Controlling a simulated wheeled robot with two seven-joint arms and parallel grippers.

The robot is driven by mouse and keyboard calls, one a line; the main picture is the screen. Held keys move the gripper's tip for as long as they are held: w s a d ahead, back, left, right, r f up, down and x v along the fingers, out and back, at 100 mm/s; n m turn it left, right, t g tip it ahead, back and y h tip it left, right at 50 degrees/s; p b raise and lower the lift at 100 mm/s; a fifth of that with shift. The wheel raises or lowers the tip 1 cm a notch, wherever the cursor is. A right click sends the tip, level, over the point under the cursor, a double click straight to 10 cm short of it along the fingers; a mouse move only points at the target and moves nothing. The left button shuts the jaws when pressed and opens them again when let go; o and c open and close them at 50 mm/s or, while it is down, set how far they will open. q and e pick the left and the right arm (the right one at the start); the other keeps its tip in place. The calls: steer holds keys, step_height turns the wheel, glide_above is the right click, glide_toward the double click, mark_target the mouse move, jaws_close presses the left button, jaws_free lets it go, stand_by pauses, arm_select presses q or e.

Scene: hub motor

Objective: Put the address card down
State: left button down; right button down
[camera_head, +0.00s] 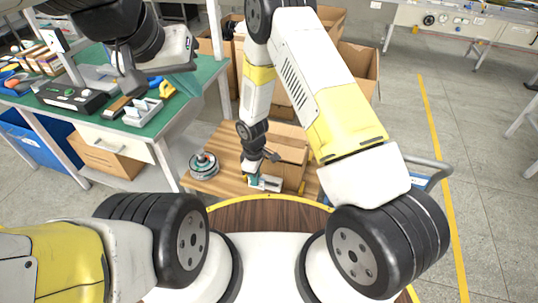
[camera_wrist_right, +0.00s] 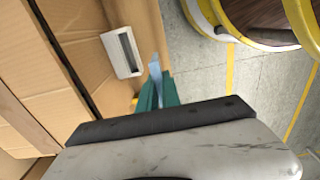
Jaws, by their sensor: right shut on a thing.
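My right gripper (camera_head: 252,177) points down low over the wooden surface at the centre of the head view. In the right wrist view its teal fingers (camera_wrist_right: 158,92) are shut on a thin pale blue strip (camera_wrist_right: 155,70), seen nearly edge-on, which looks like the address card. A small white tray-like object (camera_head: 270,183) is just right of the fingers; it also shows in the right wrist view (camera_wrist_right: 122,52), against brown cardboard. My left gripper (camera_head: 182,82) is at the upper left by the green workbench; its finger gap is not clear.
A round hub motor (camera_head: 203,165) sits on the wooden top (camera_head: 226,143) left of my right gripper. An open cardboard box (camera_head: 290,147) stands close behind and right. The green workbench (camera_head: 180,105) holds several tools and parts. Clear floor (camera_head: 480,180) lies at right.

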glide_above(269, 178)
steer(key=s, duration=0.3)
steer(key=shift+w+a+f, duration=0.1)
steer(key=shift+w+f, duration=0.25)
steer(key=shift+f, duration=1.7)
steer(key=shift+f, duration=0.1)
steer(key=c, duration=1.6)
jaws_free()
steer(key=shift+o, duration=0.2)
